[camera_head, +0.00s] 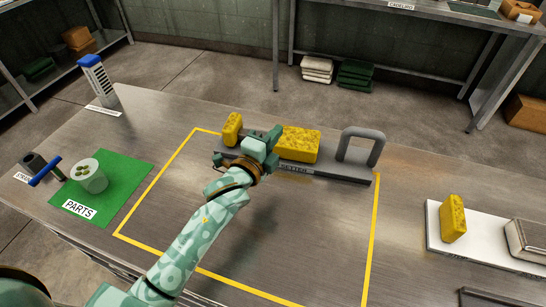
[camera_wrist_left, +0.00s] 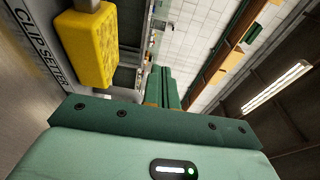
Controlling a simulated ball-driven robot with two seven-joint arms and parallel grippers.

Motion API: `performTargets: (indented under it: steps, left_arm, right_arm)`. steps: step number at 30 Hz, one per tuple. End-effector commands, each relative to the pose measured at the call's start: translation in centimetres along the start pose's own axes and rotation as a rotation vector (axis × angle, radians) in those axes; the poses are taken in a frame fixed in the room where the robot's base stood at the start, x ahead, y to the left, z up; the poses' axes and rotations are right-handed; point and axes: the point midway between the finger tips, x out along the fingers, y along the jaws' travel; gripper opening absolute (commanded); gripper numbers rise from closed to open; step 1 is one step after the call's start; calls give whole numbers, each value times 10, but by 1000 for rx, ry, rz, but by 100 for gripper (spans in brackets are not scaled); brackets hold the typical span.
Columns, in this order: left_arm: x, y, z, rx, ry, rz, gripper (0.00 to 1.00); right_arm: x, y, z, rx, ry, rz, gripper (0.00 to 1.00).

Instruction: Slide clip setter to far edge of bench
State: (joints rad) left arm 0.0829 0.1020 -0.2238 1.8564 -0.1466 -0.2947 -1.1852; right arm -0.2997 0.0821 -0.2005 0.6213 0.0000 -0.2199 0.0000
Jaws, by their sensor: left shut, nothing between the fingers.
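The clip setter is a long dark grey base (camera_head: 340,173) with yellow blocks (camera_head: 298,144) and a grey loop handle (camera_head: 376,147) at its right end. It lies across the far side of the yellow outline, near the bench's far edge. My left gripper (camera_head: 268,137) is shut and empty at the setter's left half, between the two yellow blocks in the picture. It hides part of the base and label. Whether it touches the setter is unclear. The left wrist view shows a yellow block (camera_wrist_left: 90,45) and the CLIP SETTER label (camera_wrist_left: 38,45). My right gripper is out of view.
A green PARTS mat (camera_head: 120,170) with a white cup (camera_head: 90,176) lies at the left. A blue-handled tool (camera_head: 45,171) is beside it. A white board (camera_head: 480,245) with another yellow block is at the right. Bare bench (camera_head: 290,225) lies inside the outline.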

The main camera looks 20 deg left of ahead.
Motion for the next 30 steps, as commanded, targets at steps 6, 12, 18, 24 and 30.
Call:
performTargets:
  steps: [6,12,18,24,30]
  left_arm:
    - [1,60,2,0,-2,10,0]
    - [1,90,2,0,-1,7,0]
    - [7,94,8,3,-1,3,0]
    - [8,92,9,1,-1,3,0]
    - [10,92,10,2,-1,3,0]
  right_arm:
    - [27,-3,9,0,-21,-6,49]
    - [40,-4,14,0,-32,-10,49]
    - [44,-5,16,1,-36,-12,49]
    - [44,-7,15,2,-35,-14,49]
    - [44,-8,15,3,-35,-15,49]
